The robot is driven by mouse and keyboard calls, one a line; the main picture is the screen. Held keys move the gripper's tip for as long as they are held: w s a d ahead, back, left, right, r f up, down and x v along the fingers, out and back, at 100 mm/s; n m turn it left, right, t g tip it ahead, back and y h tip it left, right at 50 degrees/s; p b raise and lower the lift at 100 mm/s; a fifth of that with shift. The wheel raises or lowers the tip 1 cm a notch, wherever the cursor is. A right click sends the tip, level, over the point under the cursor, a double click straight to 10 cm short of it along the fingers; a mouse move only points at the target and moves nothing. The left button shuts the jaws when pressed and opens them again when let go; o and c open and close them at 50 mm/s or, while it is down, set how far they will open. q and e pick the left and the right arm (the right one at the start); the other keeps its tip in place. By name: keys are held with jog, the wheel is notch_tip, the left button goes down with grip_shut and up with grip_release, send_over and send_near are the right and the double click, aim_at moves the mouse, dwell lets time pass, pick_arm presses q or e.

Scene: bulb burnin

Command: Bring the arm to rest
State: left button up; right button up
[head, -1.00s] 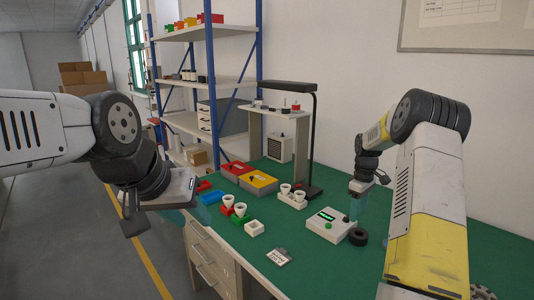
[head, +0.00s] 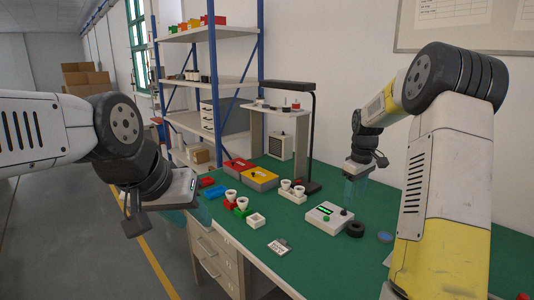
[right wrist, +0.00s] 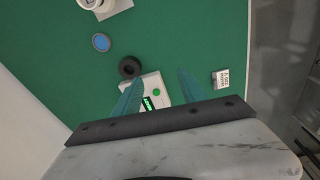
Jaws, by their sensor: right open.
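My right gripper (head: 355,190) is raised above the green table (head: 300,238) near the back wall. In the right wrist view its two teal fingers (right wrist: 158,95) stand apart with nothing between them. A white tester box (head: 329,216) with a green display lies below it, and it also shows in the right wrist view (right wrist: 156,88), partly behind a finger.
A black ring (head: 356,229) and a blue disc (head: 385,237) lie by the tester. White cups (head: 231,195), a white square holder (head: 256,220) and a label card (head: 279,247) are on the table. A black lamp (head: 314,130) stands behind.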

jog(key=s+a+r+m+t, duration=0.1)
jog(key=s+a+r, duration=0.4)
jog(key=s+r, duration=0.25)
jog(key=s+a+r+m+t, duration=0.1)
jog(key=s+a+m, duration=0.1)
jog(key=s, duration=0.5)
jog(key=s+a+r+m+t+y, duration=0.1)
jog(key=s+a, duration=0.3)
jog(key=s, duration=0.4)
jog(key=s+a+r+m+t+y, duration=0.1)
jog(key=s+a+r+m+t, duration=0.1)
jog(key=s, duration=0.6)
jog(key=shift+a+r+m, duration=0.3)
jog(key=shift+a+r, duration=0.2)
jog(key=shift+r, duration=0.15)
